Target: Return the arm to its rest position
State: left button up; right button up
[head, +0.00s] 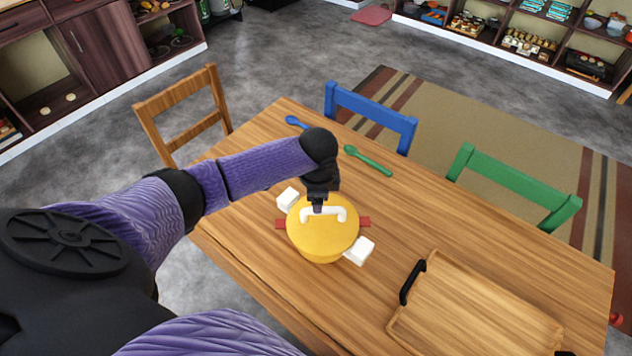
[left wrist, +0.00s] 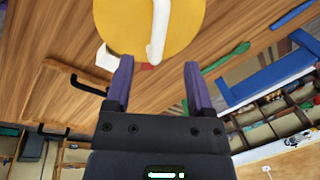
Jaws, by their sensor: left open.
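My left arm reaches in from the left over the wooden table. My left gripper (head: 318,203) is above a yellow round lidded pot (head: 322,240) with a white handle (head: 343,214). In the left wrist view the two purple fingers of the left gripper (left wrist: 158,85) are spread apart. The white handle (left wrist: 158,30) shows near the fingertips, on the yellow lid (left wrist: 120,30). I cannot tell whether the fingers touch the handle. Red side grips (head: 364,221) and white blocks (head: 358,251) sit at the pot's sides. My right gripper is not in view.
The wooden table (head: 440,235) bears a wooden tray (head: 470,310) with black handles, a green spoon (head: 368,161) and a blue spoon (head: 295,122). Brown (head: 185,115), blue (head: 371,115) and green (head: 515,186) chairs stand around it. Shelves line the far walls.

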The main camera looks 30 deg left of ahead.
pick_arm(q)
jog(key=s+d+f+n+h, duration=0.1)
jog(key=s+d+n+h, duration=0.15)
jog(key=s+d, duration=0.9)
jog(key=s+a+r+n+t, duration=0.2)
jog(key=s+r+n, duration=0.2)
jog(key=s+n, duration=0.3)
jog(key=s+f+g+y+b, duration=0.1)
jog(key=s+f+b, duration=0.1)
jog(key=f, duration=1)
jog(key=s+f+g+b, duration=0.1)
jog(key=s+f+b, duration=0.15)
jog(key=f, duration=0.95)
jog(key=s+a+f+m+g+b, duration=0.1)
jog(key=s+a+f+b, duration=0.2)
jog(key=s+f, duration=1)
jog(key=shift+a+f+b, duration=0.3)
jog(key=shift+f+b, duration=0.05)
jog(key=shift+b, duration=0.2)
